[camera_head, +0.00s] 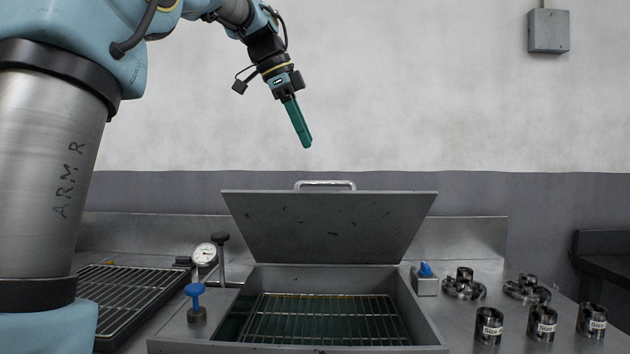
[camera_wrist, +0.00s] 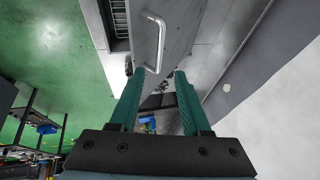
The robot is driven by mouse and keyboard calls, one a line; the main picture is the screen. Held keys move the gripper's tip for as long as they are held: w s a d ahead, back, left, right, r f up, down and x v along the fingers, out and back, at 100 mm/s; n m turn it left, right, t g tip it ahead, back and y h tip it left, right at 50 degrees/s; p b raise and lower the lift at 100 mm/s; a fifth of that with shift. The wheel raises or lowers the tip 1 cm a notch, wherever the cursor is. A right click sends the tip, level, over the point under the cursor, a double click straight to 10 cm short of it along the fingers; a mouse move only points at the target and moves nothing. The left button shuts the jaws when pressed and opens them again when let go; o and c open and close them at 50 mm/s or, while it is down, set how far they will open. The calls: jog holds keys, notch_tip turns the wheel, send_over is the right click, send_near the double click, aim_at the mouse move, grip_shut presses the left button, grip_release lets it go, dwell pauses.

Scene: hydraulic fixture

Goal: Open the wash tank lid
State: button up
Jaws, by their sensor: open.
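The wash tank (camera_head: 428,330) is a grey metal box in the middle of the bench, with a wire rack (camera_head: 325,318) inside over dark liquid. Its lid (camera_head: 325,228) stands raised at the back, tilted up with its underside facing the head camera. The lid's metal handle (camera_head: 325,184) shows above the top edge; it also shows in the wrist view (camera_wrist: 153,42). My gripper (camera_head: 307,145) is above the lid, apart from it, pointing down with green fingers. In the wrist view my gripper (camera_wrist: 157,75) has its two fingers spread with nothing held between them.
A grated tray (camera_head: 130,290), a dial gauge (camera_head: 204,254) and a blue-topped knob (camera_head: 195,300) are left of the tank. A blue switch (camera_head: 425,275) and several metal cylinders (camera_head: 542,322) are right. A wall box (camera_head: 548,31) hangs upper right.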

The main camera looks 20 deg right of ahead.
aim_at(321, 182)
jog(key=x, duration=0.9)
jog(key=shift+d+f, duration=0.1)
grip_shut()
dwell(1.2)
